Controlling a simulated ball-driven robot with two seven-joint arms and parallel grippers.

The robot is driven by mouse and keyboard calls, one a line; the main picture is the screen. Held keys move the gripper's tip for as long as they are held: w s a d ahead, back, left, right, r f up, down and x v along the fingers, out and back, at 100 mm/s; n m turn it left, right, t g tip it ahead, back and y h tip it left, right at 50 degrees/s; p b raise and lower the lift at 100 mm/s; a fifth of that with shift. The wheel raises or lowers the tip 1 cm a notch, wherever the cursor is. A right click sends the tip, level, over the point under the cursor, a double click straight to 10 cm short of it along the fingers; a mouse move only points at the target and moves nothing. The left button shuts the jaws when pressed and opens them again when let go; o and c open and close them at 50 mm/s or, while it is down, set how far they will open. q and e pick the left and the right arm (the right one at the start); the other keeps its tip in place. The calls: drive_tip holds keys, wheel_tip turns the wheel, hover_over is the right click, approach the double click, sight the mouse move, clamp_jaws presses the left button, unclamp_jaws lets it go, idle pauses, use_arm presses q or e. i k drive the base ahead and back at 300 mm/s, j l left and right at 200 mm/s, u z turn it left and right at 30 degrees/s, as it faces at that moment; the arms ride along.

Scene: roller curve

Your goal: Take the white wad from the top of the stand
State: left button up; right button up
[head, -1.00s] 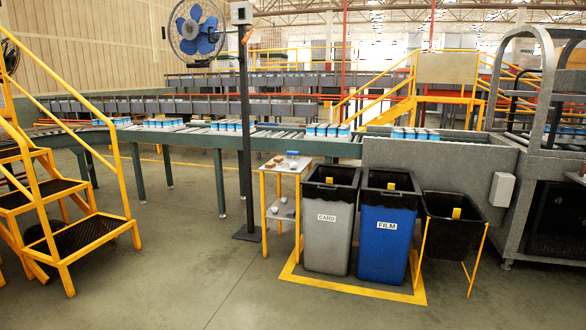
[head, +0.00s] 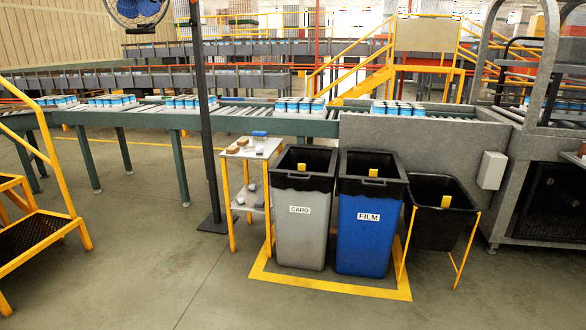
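The stand is a small two-level table with yellow legs (head: 229,210), left of the grey bin. On its pale top lie small brown pieces (head: 241,142), a blue-and-white item (head: 259,138) at the back right, and a small whitish lump (head: 259,152) near the front right. This lump may be the white wad; it is too small to be sure. Several small pale lumps (head: 250,188) lie on the lower shelf. Neither of my grippers is in view.
A grey CARD bin (head: 300,230), a blue FILM bin (head: 365,235) and a black bin (head: 440,225) stand right of the stand. A dark post (head: 204,120) rises left of it. A roller conveyor (head: 255,122) runs behind. Open floor (head: 150,260) lies in front.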

sight(259, 149)
drive_tip(key=i+z, duration=0.1)
drive_tip(key=i, duration=2.65)
